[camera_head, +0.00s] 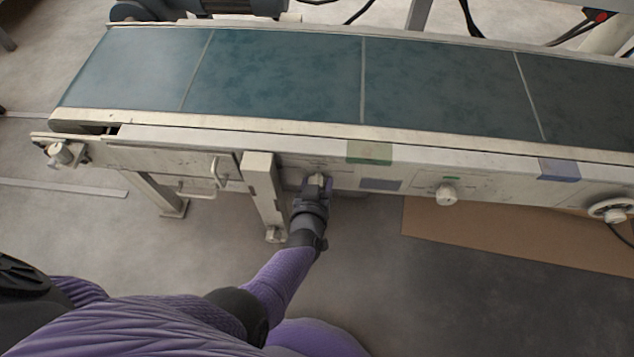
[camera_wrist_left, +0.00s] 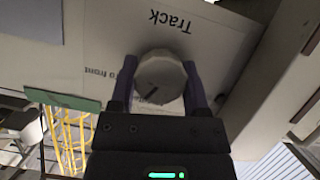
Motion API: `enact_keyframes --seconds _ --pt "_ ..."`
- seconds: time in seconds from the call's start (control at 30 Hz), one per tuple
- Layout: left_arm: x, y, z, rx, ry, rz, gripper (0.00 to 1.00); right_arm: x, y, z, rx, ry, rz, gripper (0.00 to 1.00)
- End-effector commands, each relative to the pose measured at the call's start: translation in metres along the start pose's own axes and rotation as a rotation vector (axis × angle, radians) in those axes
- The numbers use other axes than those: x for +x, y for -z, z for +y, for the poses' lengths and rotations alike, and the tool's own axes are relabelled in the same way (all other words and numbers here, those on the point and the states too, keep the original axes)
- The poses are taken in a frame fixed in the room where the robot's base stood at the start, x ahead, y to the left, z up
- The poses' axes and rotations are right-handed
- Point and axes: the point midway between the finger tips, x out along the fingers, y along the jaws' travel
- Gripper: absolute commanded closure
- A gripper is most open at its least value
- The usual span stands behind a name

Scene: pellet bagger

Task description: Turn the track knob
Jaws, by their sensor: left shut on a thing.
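The track knob (camera_wrist_left: 158,76) is a round, pale grey knob with a dark pointer line, under a label reading "Track" in the left wrist view. My left gripper (camera_wrist_left: 158,88) is shut on it, with one finger on each side of the knob. In the head view my left gripper (camera_head: 315,186) reaches up to the conveyor's front side panel, and the knob (camera_head: 318,179) shows only in part between the fingers. My right gripper is not in view.
The conveyor's teal belt (camera_head: 290,75) runs across above the panel. A second knob (camera_head: 446,194) and a handwheel (camera_head: 610,209) are to the right. A support leg (camera_head: 265,195) stands just left of my left gripper. A brown sheet (camera_head: 520,238) lies on the floor.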

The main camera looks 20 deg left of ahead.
Motion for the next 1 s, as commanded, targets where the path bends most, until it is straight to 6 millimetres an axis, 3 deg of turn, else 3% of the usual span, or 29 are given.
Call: enact_keyframes --seconds 0.03,0.1,0.4,0.67,0.7,0.83,1.0 --pt "-0.0001 -0.0002 0.0 0.0 0.0 0.0 0.89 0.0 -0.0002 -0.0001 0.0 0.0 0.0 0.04" --pt "-0.0001 -0.0003 0.0 0.001 0.0 -0.001 0.99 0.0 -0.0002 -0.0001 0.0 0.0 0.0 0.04" --pt "-0.0001 -0.0009 0.001 0.216 0.091 -0.002 0.99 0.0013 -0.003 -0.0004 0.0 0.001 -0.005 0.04" --pt "-0.0003 -0.0007 0.0007 0.227 0.094 -0.002 0.99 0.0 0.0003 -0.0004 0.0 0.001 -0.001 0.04" --pt "-0.0003 -0.0007 0.0006 0.227 0.094 -0.002 0.33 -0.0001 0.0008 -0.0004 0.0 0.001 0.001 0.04" --pt "-0.0002 -0.0006 0.0006 0.227 0.094 -0.001 0.06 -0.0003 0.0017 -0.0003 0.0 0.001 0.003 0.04" --pt "-0.0001 -0.0004 0.0006 0.226 0.093 -0.001 0.04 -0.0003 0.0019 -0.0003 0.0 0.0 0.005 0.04"
